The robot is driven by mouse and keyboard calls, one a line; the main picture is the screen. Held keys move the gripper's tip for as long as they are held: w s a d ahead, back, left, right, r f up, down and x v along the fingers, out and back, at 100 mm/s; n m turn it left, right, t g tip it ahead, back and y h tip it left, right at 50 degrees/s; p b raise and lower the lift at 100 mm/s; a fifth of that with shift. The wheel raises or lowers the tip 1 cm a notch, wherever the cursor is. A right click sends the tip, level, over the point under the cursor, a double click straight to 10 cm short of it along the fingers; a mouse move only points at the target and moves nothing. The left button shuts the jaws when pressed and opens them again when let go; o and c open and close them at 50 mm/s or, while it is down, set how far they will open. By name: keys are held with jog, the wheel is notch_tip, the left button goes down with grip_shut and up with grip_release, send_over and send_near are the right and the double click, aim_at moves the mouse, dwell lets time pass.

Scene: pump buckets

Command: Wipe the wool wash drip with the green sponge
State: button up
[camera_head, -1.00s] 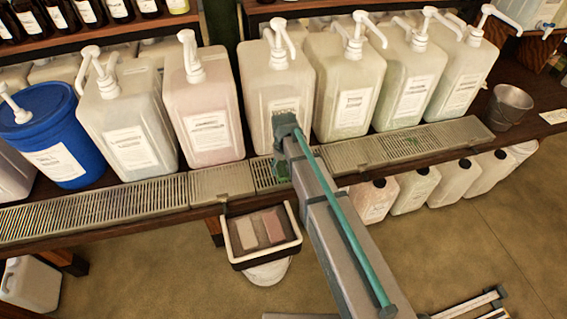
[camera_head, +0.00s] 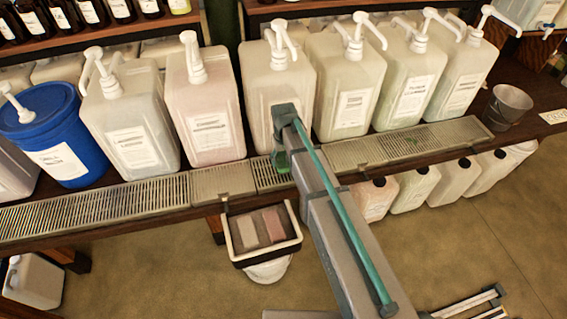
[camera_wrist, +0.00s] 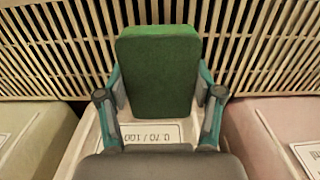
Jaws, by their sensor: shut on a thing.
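My gripper (camera_wrist: 160,88) is shut on the green sponge (camera_wrist: 157,66), with one finger on each side of it. In the head view the green sponge (camera_head: 282,160) shows partly behind my arm, at the slatted drip grate (camera_head: 259,176) in front of the middle pump container. I cannot tell whether the sponge touches the grate. The wool wash drip cannot be made out in either view. A blue bucket (camera_head: 45,125) with a pump stands at the left; its label is too small to read surely.
Several pale pump containers stand in a row behind the grate, close to my gripper; one is pinkish (camera_head: 205,95). A tray (camera_head: 233,254) with pink and grey blocks hangs below the shelf edge. A metal pail (camera_head: 510,105) stands at the right.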

aim_at(284, 157)
jog(key=shift+r+p, duration=1.1)
jog(key=shift+r, duration=1.4)
